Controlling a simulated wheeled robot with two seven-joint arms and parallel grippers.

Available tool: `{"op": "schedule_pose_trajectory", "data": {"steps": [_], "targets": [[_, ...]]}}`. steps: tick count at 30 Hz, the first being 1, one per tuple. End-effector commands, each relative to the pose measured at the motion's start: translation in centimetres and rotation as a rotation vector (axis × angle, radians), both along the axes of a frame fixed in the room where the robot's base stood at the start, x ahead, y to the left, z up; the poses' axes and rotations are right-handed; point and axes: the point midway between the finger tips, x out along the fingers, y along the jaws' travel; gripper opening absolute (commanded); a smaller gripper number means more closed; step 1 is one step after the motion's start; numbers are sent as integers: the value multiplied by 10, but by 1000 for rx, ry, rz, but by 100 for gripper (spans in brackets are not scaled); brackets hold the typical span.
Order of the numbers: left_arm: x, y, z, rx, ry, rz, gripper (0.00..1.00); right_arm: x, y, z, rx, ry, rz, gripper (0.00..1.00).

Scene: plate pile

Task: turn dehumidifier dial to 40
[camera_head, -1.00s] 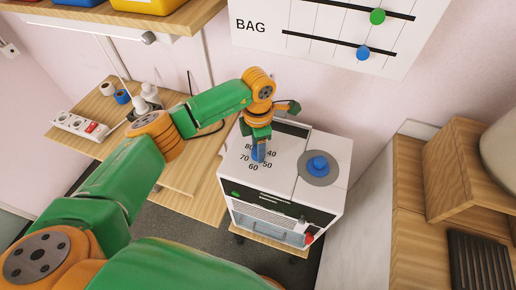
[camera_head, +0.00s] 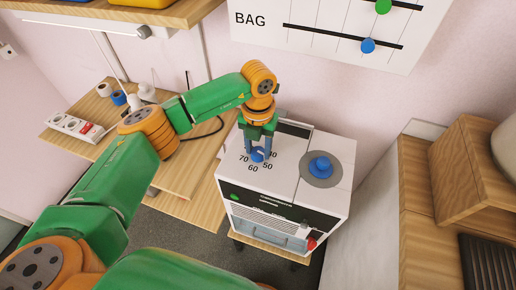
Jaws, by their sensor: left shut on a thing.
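The dehumidifier is a white box (camera_head: 318,214) with a dark front panel, standing in the middle of the head view. On its top is a blue dial (camera_head: 258,155) with numbers around it; 70, 60 and 50 show, and the 40 is partly covered by my gripper. My left gripper (camera_head: 257,153) points down from above and is shut on the blue dial. Its fingers hide part of the dial, and I cannot tell which number the dial points to. My right gripper is not in view.
A larger blue knob (camera_head: 320,166) on a grey disc sits to the right on the same top. A wooden table (camera_head: 180,178) with a power strip (camera_head: 77,127) is on the left. A wall board (camera_head: 330,30) with sliders hangs above. Wooden shelving (camera_head: 425,200) stands at right.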

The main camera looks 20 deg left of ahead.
Motion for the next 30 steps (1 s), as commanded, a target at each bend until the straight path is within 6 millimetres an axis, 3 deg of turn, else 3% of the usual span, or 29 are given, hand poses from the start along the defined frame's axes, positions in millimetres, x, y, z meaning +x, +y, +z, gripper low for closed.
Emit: {"op": "schedule_pose_trajectory", "data": {"steps": [18, 30], "targets": [[0, 0, -1, 1, 2, 547, 0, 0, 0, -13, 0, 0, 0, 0], [0, 0, -1, 1, 2, 746, 0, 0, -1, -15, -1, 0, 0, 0]]}}
